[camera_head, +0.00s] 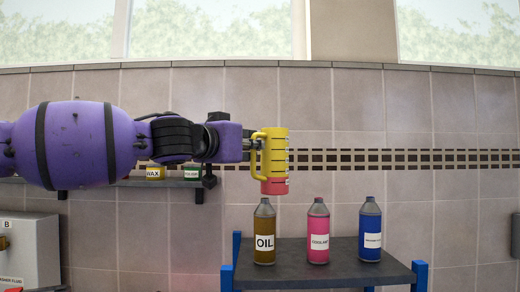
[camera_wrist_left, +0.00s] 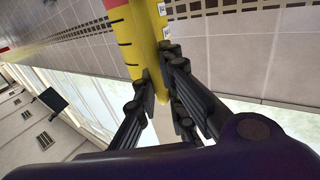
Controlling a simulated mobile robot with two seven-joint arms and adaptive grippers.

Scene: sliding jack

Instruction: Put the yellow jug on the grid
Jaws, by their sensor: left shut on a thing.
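The yellow jug (camera_head: 274,158) is upright in the head view, with black level marks and a red lower part. It is held in the air above the cart top, in front of the tiled wall. My left gripper (camera_head: 252,146) comes in from the left and is shut on the jug at its handle side. In the left wrist view the jug (camera_wrist_left: 128,38) is large and yellow, and the fingers (camera_wrist_left: 160,90) close around its handle. The grid does not show clearly in either view. My right gripper is not in view.
A dark cart top (camera_head: 300,273) with blue posts carries an oil bottle (camera_head: 264,230), a pink coolant bottle (camera_head: 318,230) and a blue bottle (camera_head: 370,230). A wall shelf (camera_head: 135,182) with cans is behind my left arm. A grey box (camera_head: 30,245) stands at left.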

